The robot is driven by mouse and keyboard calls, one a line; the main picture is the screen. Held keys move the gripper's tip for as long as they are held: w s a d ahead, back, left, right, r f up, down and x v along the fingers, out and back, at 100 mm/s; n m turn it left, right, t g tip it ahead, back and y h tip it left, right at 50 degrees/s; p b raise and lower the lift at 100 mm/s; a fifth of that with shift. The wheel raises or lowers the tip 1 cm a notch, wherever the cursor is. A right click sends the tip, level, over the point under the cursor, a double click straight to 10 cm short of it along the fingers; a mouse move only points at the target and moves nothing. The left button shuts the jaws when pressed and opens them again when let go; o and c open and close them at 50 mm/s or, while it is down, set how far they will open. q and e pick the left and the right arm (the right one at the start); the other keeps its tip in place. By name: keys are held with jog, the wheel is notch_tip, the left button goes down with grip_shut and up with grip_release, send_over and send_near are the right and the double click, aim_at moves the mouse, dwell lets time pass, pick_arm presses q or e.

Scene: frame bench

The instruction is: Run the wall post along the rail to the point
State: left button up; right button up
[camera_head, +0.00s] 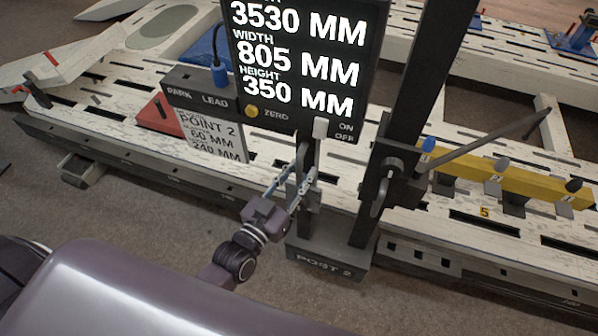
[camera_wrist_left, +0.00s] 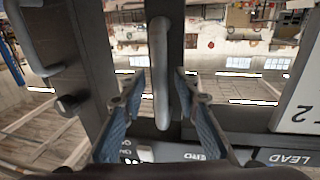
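The wall post (camera_head: 410,95) stands upright at the bench's front edge, on a dark base (camera_head: 330,262) marked POST 2. It carries a display (camera_head: 300,60) reading 3530, 805 and 350 mm. My left gripper (camera_head: 300,177) is open in front of the post. In the left wrist view a grey bar handle (camera_wrist_left: 160,75) stands between its two fingers (camera_wrist_left: 160,90), with a gap visible on each side. A card (camera_head: 212,137) reading POINT 2 hangs left of the post. The dark rail (camera_head: 120,160) runs along the bench front. My right gripper is out of view.
A red block (camera_head: 158,116) lies on the slotted white bench (camera_head: 95,95) left of the card. A yellow beam (camera_head: 520,180) with clamps lies right of the post. A cable plug (camera_head: 219,75) is in the PARK/LEAD panel (camera_head: 195,92). The floor in front is clear.

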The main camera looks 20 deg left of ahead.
aim_at(203, 135)
pick_arm(q)
grip_shut()
jog(key=shift+a, duration=0.1)
dwell(0.3)
jog(key=a+b, duration=0.1)
jog(key=a, duration=0.8)
jog(key=a+b, duration=0.1)
jog(key=a, duration=0.8)
jog(key=w+a+b, duration=0.1)
jog(key=a, duration=0.8)
jog(key=shift+a, duration=1.45)
